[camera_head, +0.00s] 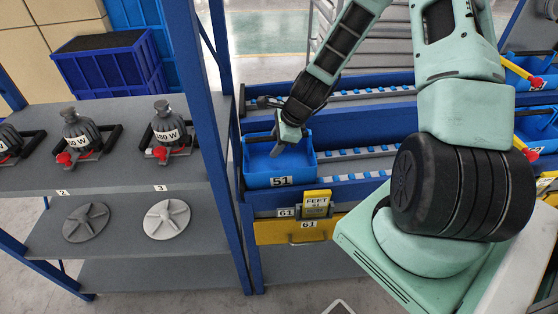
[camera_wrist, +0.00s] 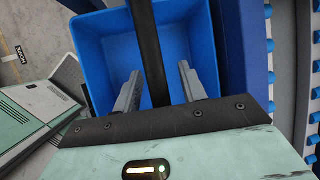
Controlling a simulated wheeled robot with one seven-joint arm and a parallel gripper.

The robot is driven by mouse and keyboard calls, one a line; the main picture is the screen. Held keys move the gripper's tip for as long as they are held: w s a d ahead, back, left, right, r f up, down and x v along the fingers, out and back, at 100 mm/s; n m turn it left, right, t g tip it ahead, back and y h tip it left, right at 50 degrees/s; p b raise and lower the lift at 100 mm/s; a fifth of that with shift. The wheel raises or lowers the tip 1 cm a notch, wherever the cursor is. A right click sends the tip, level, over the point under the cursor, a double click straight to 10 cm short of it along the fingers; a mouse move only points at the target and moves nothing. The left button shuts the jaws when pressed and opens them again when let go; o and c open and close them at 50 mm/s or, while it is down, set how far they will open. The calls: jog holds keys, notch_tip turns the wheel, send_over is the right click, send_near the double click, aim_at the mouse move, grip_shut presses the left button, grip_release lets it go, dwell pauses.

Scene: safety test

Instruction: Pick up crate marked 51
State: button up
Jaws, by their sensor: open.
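The crate marked 51 (camera_head: 270,172) is a blue open-topped bin with a white "51" label on its front. It sits on the roller rack at the front left end of a lane. My gripper (camera_head: 283,144) is over the crate, with its fingers reaching down at the opening. In the wrist view the crate (camera_wrist: 97,45) fills the upper middle and looks empty. Whether a finger touches the crate wall cannot be told.
A blue upright post (camera_head: 207,120) stands left of the crate, beside a grey shelf (camera_head: 120,185) holding several dark motor-like parts. A yellow drawer (camera_head: 290,230) marked 61 is below the crate. Blue roller strips (camera_head: 357,153) run to its right.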

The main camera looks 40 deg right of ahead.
dwell(0.3)
grip_shut()
